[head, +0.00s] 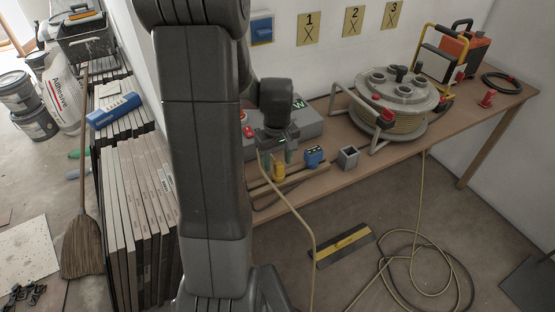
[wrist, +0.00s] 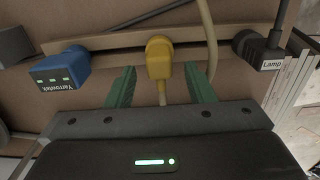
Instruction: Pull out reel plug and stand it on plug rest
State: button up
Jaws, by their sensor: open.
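A yellow plug (wrist: 159,58) sits by a pale rail in the wrist view, with a beige lead at its lower end. It also shows in the head view (head: 279,171). My gripper (wrist: 160,70) is open, its green fingers on either side of the yellow plug, with gaps visible. The cable reel (head: 393,98) stands on the bench. A small grey square holder (head: 348,157), possibly the plug rest, stands near the bench edge, apparently empty.
A grey box (head: 310,122) stands behind the plugs on the bench (head: 465,112). A beige cable (head: 313,240) hangs over the front edge and loops on the floor. Upright tiles (head: 135,195) stand to the left.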

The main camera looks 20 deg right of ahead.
jog(key=shift+r+p, duration=1.5)
jog(key=shift+r, duration=0.65)
notch_tip(320, 180, up, 14)
jog(key=shift+f, duration=0.15)
notch_tip(320, 180, down, 14)
jog(key=shift+f, duration=0.15)
jog(key=shift+f+b, duration=0.4)
jog(key=shift+b, duration=0.2)
